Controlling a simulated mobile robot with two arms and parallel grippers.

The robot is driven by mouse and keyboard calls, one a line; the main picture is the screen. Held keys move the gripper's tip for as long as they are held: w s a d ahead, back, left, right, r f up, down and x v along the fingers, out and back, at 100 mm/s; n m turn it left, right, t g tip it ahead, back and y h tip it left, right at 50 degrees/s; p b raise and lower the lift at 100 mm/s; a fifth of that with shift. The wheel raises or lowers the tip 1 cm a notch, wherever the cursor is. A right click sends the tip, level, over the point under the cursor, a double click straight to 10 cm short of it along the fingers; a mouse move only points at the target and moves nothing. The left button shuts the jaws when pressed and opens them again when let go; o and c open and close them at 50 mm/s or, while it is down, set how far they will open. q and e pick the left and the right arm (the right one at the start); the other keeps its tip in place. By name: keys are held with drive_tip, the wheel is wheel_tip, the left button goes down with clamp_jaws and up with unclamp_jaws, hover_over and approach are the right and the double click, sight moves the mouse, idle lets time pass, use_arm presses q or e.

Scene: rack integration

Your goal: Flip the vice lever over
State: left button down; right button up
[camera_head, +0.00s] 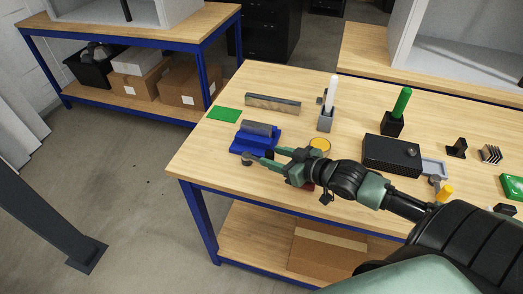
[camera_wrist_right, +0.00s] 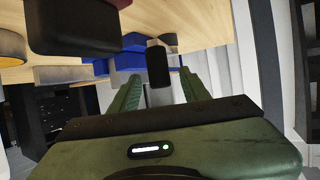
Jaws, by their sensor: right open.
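The blue vice (camera_head: 240,148) sits near the left front edge of the table, with a grey metal cylinder (camera_head: 257,128) lying on top. It also shows in the right wrist view (camera_wrist_right: 130,62), behind the fingers. A black lever handle (camera_wrist_right: 158,66) shows in the right wrist view, between the two green fingers in the picture. Whether a finger touches it I cannot tell. My right gripper (camera_head: 268,157) is open at the front of the vice, reaching in from the right. Its fingers partly hide the vice's front. My left gripper is not in view.
A green pad (camera_head: 223,114) and a metal bar (camera_head: 272,104) lie behind the vice. A yellow disc (camera_head: 320,144), a grey holder (camera_head: 325,122) with a white rod, and a black box (camera_head: 393,153) stand to the right. A dark block (camera_wrist_right: 72,25) is close in the wrist view.

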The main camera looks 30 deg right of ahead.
drive_tip(key=x, duration=0.4)
drive_tip(key=shift+w+a+f, duration=0.1)
drive_tip(key=shift+w+f, duration=0.2)
drive_tip(key=shift+w, duration=0.3)
drive_tip(key=shift+c, duration=0.6)
clamp_jaws()
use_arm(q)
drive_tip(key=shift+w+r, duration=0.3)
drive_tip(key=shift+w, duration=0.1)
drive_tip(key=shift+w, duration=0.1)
